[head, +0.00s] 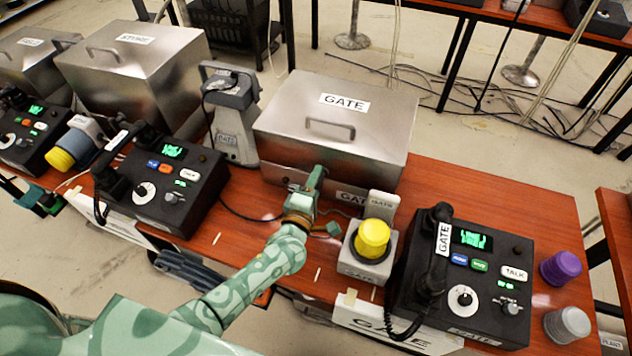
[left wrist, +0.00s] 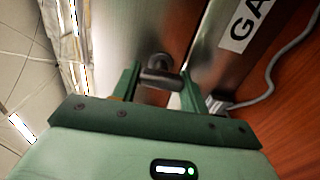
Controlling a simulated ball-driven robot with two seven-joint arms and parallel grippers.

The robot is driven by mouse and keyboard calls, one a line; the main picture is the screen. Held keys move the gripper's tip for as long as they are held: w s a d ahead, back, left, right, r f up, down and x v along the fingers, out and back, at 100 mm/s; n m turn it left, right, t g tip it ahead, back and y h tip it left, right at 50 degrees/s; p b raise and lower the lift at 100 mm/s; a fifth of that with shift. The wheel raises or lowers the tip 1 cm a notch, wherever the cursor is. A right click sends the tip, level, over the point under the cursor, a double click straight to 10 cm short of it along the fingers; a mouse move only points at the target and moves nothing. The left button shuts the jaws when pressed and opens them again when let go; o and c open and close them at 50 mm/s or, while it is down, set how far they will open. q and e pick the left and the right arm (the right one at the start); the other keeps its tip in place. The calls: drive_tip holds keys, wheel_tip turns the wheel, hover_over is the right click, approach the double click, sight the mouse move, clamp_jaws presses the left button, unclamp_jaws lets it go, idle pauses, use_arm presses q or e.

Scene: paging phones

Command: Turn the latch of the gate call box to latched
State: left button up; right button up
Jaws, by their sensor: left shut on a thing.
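The gate call box is a closed brushed-metal box (head: 370,115) with a GATE label and a lid handle, on the wooden table. My left gripper (head: 312,178) is at its front face, left of the lower label. In the left wrist view, my left gripper's fingers (left wrist: 160,85) are shut on a dark, rounded latch (left wrist: 157,72) standing out from the metal face. The fingers hide part of the latch, and its exact turn angle is hard to tell. In the head view my gripper covers the latch. My right gripper is not in view.
Right of my left arm stand a yellow-topped beacon (head: 373,238) and the GATE phone console (head: 465,275). A grey GATE-marked device (head: 233,130) and the STORE box (head: 140,65) stand to the left. A grey cable (left wrist: 268,85) runs beside the box.

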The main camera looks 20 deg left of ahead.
use_arm(q)
drive_tip(key=o, duration=1)
drive_tip(key=shift+s, duration=0.1)
drive_tip(key=s+p, duration=0.1)
drive_tip(key=s, duration=0.9)
drive_tip(key=s+p, duration=0.1)
drive_tip(key=s, duration=0.5)
drive_tip(key=shift+s+a+p, duration=0.1)
drive_tip(key=shift+a+p, duration=0.2)
